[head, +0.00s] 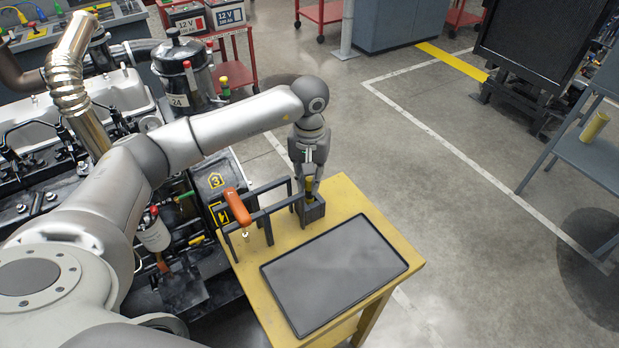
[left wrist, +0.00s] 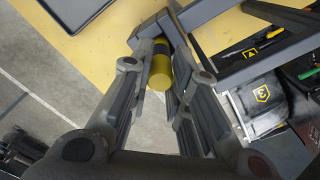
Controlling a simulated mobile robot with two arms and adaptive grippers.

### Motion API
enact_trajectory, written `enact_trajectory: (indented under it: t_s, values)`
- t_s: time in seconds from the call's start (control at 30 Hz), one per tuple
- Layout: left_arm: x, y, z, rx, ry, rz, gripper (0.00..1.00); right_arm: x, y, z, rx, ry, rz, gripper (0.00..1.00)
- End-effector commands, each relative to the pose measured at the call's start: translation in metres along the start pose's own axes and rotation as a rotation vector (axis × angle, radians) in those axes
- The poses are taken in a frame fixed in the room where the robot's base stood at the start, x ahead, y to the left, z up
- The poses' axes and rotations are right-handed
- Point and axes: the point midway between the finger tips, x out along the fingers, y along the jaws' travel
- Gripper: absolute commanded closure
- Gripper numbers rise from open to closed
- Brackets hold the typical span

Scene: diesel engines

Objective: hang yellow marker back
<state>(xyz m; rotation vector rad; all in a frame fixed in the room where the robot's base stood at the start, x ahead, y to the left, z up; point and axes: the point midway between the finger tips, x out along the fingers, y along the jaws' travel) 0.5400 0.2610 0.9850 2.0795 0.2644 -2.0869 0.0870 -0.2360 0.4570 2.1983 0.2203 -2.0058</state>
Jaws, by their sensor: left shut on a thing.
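My left gripper (head: 309,176) points down over the back of the yellow table (head: 405,250). It is shut on the yellow marker, which also shows between the fingers in the left wrist view (left wrist: 160,72) as a yellow cylinder with a black part. In the head view only a small yellow piece of the marker (head: 310,185) shows, upright, at the small dark box-like holder (head: 314,211) at the right end of the dark grey rack (head: 270,208). The rack bar (left wrist: 228,38) is right beside the marker in the wrist view. I cannot tell how deep the marker sits. My right gripper is not in view.
An orange-handled tool (head: 237,206) hangs at the rack's left end. A dark flat tray (head: 335,272) covers much of the table front. The diesel engine (head: 100,110) stands left of the table. Open floor (head: 440,200) lies to the right.

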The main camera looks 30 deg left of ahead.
Motion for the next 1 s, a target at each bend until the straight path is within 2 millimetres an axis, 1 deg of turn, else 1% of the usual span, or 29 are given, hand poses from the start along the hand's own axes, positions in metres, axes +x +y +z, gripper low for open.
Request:
enact_trajectory:
  t_s: [0.13, 0.17, 0.33, 0.57, 0.73, 1.0]
  values:
    - [-0.0004, -0.0001, -0.0001, 0.000, 0.000, 0.000, 1.00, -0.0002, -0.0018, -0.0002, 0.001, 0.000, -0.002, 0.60]
    - [-0.0004, -0.0001, -0.0001, 0.000, 0.000, 0.000, 0.80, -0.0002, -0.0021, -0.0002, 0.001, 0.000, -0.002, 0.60]
    - [-0.0003, -0.0001, -0.0001, 0.000, 0.000, 0.000, 0.58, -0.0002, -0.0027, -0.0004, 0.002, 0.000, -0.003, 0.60]
    - [-0.0002, -0.0001, -0.0001, 0.000, 0.000, 0.000, 0.58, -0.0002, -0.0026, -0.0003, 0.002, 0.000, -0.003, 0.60]
    - [-0.0001, -0.0002, 0.0000, 0.000, 0.000, 0.000, 0.36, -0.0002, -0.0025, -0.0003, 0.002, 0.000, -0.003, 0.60]
    - [-0.0005, -0.0019, -0.0007, -0.003, 0.001, -0.004, 0.36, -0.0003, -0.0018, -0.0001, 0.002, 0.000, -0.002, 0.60]
